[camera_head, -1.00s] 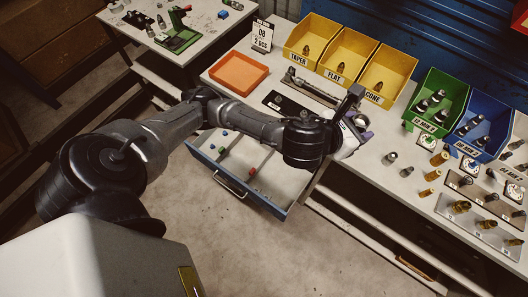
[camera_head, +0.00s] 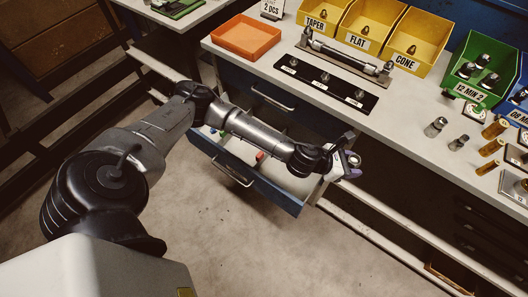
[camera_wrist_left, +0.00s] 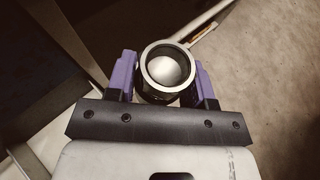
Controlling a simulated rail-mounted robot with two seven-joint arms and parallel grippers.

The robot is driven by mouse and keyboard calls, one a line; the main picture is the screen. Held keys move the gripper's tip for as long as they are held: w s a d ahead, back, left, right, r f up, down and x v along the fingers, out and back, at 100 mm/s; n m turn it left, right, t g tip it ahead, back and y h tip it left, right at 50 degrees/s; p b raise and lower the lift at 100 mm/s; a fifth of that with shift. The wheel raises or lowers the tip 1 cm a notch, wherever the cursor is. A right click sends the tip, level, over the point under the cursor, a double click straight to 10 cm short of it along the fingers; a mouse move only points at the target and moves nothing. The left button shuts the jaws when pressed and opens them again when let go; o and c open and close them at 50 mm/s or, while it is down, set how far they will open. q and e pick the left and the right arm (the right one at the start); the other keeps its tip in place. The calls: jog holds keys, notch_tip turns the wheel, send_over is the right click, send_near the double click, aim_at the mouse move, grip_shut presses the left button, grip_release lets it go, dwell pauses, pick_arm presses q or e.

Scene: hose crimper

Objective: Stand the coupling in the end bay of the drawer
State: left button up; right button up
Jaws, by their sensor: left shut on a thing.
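My left gripper (camera_head: 352,166) has purple fingers and is just off the right end of the open blue drawer (camera_head: 275,195), in front of the bench edge. In the left wrist view the gripper (camera_wrist_left: 164,88) is shut on a round metal coupling (camera_wrist_left: 148,83), whose open end faces the camera. In the head view I cannot make out the coupling at the fingers. The drawer's pale right-hand bay (camera_head: 298,184) shows partly below my left forearm, which hides much of the drawer. My right gripper is not in view.
Small coloured pieces, one red (camera_head: 260,155), lie in the drawer. The bench holds an orange tray (camera_head: 246,37), yellow bins (camera_head: 365,27), a green bin (camera_head: 482,68), a black panel (camera_head: 325,78) and loose fittings (camera_head: 435,127). Floor in front of the drawer is clear.

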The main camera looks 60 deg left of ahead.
pick_arm(q)
notch_tip(320, 180, down, 8)
jog(key=s+m+g+h+b, duration=0.2)
jog(key=m+h, duration=0.1)
jog(key=m+h+b, duration=0.1)
jog(key=b, duration=0.6)
send_over(308, 178)
notch_tip(308, 178, down, 8)
notch_tip(308, 178, down, 4)
jog(key=b, duration=0.2)
jog(key=shift+r+b, duration=0.1)
jog(key=shift+b, duration=0.3)
jog(key=shift+s+f, duration=0.1)
jog(key=shift+f, duration=0.2)
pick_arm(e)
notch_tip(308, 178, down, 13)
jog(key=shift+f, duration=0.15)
pick_arm(q)
jog(key=shift+f+b, duration=0.5)
jog(key=shift+f, duration=0.15)
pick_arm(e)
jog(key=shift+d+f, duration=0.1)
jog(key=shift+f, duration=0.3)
